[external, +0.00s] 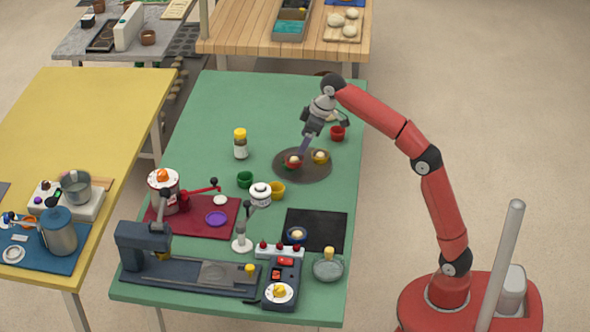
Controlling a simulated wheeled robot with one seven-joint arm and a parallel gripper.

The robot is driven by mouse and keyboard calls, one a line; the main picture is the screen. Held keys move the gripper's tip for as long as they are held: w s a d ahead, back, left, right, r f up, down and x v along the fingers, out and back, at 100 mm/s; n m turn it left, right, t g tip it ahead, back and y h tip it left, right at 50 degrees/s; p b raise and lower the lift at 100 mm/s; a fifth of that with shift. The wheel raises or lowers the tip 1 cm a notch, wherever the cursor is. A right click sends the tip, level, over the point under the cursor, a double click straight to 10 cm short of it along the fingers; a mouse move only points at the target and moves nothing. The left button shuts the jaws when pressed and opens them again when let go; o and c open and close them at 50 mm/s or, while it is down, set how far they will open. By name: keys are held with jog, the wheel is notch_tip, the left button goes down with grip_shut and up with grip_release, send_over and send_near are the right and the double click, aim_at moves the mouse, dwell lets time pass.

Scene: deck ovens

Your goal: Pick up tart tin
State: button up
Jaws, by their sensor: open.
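Two small tins stand on a dark round plate (302,176) on the green table: a red tin (292,164) and a yellow tin (320,158), each with something pale in it. A blue tin (297,236), also with pale content, sits by the black mat. Which of these is the tart tin, I cannot tell for certain.
Empty-looking red (338,133), green (245,180) and yellow (277,190) cups stand around the plate. A yellow-capped jar (240,144) stands to its left. Appliances crowd the table's near end. The green table's far left (240,95) is clear.

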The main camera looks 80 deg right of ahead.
aim_at(297, 155)
jog(key=b+x, duration=0.1)
jog(key=x, duration=0.3)
jog(key=b+x, duration=0.1)
jog(key=x, duration=0.2)
jog(key=shift+f, duration=0.5)
jog(key=shift+s, duration=0.1)
jog(key=c, duration=1.1)
jog(key=shift+r, duration=0.15)
